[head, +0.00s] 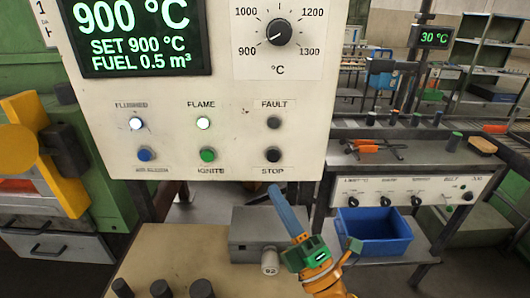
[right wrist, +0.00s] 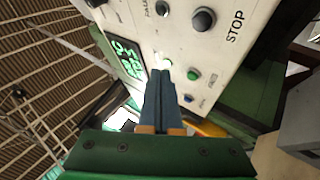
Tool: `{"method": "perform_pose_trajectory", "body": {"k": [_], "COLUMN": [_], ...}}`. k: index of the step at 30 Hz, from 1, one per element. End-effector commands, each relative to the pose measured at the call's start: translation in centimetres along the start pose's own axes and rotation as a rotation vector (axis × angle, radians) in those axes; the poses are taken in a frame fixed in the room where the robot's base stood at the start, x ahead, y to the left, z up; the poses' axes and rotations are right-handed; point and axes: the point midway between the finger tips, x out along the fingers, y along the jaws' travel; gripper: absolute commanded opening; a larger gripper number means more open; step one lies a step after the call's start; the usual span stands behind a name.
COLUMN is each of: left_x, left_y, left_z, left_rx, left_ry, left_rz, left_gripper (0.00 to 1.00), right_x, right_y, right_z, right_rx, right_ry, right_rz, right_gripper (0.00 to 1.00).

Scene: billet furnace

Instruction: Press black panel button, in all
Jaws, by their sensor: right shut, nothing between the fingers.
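The black STOP button (head: 273,155) is on the lower right of the pale control panel (head: 300,110), above the word STOP. It also shows in the right wrist view (right wrist: 203,19), at the upper right, clear of the fingers. My right gripper (head: 275,188) has its long blue fingers shut with nothing between them. In the head view its tip appears just below the STOP label, and I cannot tell how far it is from the panel. In the right wrist view the closed fingers (right wrist: 160,76) point up toward the panel. My left gripper is not in view.
The green IGNITE button (head: 208,155) and a blue button (head: 145,155) sit left of STOP, with lamps above them. A dark FAULT lamp (head: 273,123) is directly above STOP. A grey box (head: 250,228) and blue bin (head: 372,232) stand below.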

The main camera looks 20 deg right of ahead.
Motion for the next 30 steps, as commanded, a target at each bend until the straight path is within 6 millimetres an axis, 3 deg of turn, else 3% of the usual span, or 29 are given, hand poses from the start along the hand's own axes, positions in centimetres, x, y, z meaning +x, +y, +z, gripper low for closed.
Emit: {"method": "perform_pose_trajectory", "body": {"k": [11, 30], "left_x": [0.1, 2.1], "left_y": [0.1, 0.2], "left_z": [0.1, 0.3], "left_rx": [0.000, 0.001], "left_ry": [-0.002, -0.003], "left_rz": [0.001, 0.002], "left_gripper": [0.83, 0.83], "right_x": [0.4, 5.8], "right_y": [-0.3, -4.4], "right_z": [0.3, 4.2], "right_rx": [0.001, 0.002], "right_ry": [0.000, 0.000], "right_rz": [0.001, 0.000], "right_gripper": [0.00, 0.00]}}
